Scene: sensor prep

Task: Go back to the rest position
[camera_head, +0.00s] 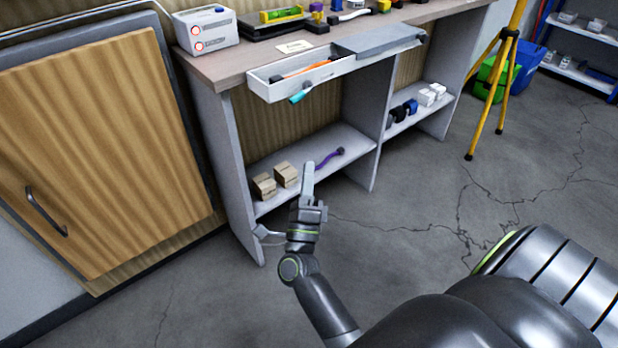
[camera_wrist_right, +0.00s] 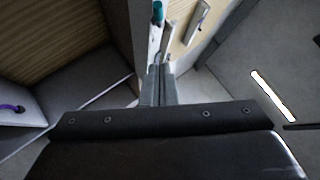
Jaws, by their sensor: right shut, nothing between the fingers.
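My right gripper (camera_head: 308,180) is in front of the workbench, at about the height of the lower shelf in the picture, with its fingers pointing up toward the bench. In the right wrist view its fingers (camera_wrist_right: 158,85) are together with nothing between them. An open drawer (camera_head: 255,84) juts from the bench above and beyond the gripper. The gripper appears apart from these things. My left gripper is not in view.
The lower shelf (camera_head: 330,140) holds small cardboard boxes (camera_head: 286,174) and a purple curved item (camera_head: 331,158). A grey box with red knobs (camera_head: 207,30) stands on the bench top. A wooden cabinet (camera_head: 100,150) is left; a yellow tripod (camera_head: 508,70) is right. Floor in front is clear.

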